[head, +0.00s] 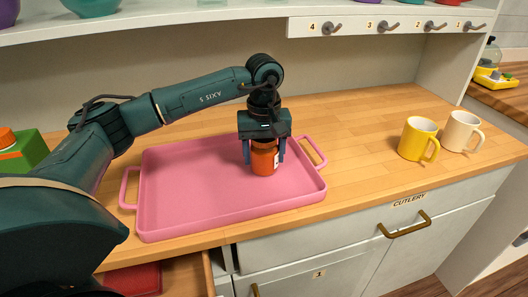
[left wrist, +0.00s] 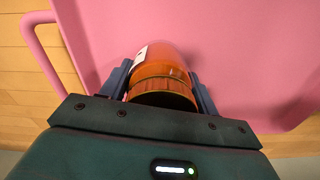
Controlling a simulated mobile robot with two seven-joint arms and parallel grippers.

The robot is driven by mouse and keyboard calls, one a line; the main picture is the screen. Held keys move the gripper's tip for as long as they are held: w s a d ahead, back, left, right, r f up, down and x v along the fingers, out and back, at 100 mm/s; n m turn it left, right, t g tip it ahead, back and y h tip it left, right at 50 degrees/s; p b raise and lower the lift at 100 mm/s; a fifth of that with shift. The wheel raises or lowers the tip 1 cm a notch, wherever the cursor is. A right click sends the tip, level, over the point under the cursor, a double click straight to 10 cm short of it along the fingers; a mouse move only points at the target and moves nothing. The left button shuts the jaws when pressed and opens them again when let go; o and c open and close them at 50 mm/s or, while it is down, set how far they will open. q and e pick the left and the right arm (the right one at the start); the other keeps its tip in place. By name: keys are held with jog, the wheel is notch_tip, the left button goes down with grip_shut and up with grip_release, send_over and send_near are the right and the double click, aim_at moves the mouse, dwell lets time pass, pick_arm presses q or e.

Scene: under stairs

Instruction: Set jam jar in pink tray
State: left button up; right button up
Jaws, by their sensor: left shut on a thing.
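The jam jar (head: 264,160) is orange-red with a pale label and stands upright between the fingers of my left gripper (head: 264,158). My left gripper points down and is shut on the jar. The pink tray (head: 200,190) lies on the wooden counter, and the jar is over its right part. I cannot tell for sure whether the jar's base touches the tray floor. In the left wrist view the jar (left wrist: 160,70) sits between the two fingers (left wrist: 160,88), with the pink tray (left wrist: 240,50) behind it. My right gripper is not in view.
A yellow mug (head: 417,140) and a cream mug (head: 459,132) stand on the counter (head: 360,130) at the right. A green and orange container (head: 22,152) is at the far left. A shelf with hooks (head: 385,25) hangs above. A drawer (head: 190,272) at the front left stands open.

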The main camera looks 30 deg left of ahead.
pick_arm(q)
jog(key=o, duration=1.5)
jog(key=shift+f, duration=0.15)
notch_tip(320, 180, up, 12)
jog(key=shift+r, duration=0.25)
jog(key=shift+f, duration=0.1)
